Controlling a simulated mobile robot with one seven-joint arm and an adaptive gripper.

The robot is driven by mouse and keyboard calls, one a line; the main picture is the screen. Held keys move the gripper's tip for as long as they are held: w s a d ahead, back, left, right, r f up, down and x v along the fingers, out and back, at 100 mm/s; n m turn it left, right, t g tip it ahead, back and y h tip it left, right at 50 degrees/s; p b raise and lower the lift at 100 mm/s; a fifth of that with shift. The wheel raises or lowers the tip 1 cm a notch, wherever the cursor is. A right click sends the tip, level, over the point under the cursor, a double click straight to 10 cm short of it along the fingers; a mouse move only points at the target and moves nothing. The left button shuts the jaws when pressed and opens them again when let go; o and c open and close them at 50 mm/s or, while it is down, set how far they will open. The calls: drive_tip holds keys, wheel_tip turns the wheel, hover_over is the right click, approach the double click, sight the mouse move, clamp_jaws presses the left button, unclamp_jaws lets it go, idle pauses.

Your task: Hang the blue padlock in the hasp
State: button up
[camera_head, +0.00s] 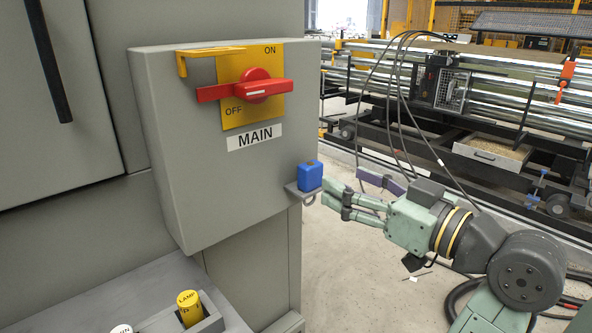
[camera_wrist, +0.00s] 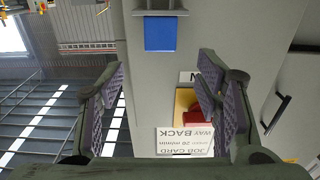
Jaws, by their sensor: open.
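The blue padlock (camera_head: 310,176) sits on a small grey ledge (camera_head: 302,191) at the lower right edge of the grey switch box. A small ring shows under the ledge. In the wrist view, which looks upside down, the padlock (camera_wrist: 160,33) is a plain blue block; its shackle is not visible. My gripper (camera_head: 348,187) is open and empty just right of the padlock. In the wrist view my gripper's two padded fingers (camera_wrist: 163,82) stand wide apart, with the padlock beyond them, near the top. No part is clearly identifiable as the hasp; a yellow bracket (camera_head: 205,54) juts from the box top.
The switch box (camera_head: 215,185) carries a red handle (camera_head: 250,90) lying nearly level on a yellow ON/OFF plate, above a MAIN label (camera_head: 254,138). A yellow LAMP-marked cylinder (camera_head: 189,308) stands in a grey holder below. Machinery with metal rails stands behind my arm.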

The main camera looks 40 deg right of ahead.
sight(316, 167)
drive_tip(key=w+p, duration=0.1)
drive_tip(key=w, duration=0.4)
drive_tip(key=w+p, duration=0.1)
drive_tip(key=w, duration=0.2)
drive_tip(key=shift+w+a+r+p, duration=0.2)
drive_tip(key=shift+a+p, duration=0.1)
drive_tip(key=shift+a, duration=0.1)
drive_tip(key=shift+w+f, duration=0.15)
drive_tip(key=shift+w, duration=0.35)
drive_tip(key=shift+c, duration=0.5)
drive_tip(key=c, duration=1.2)
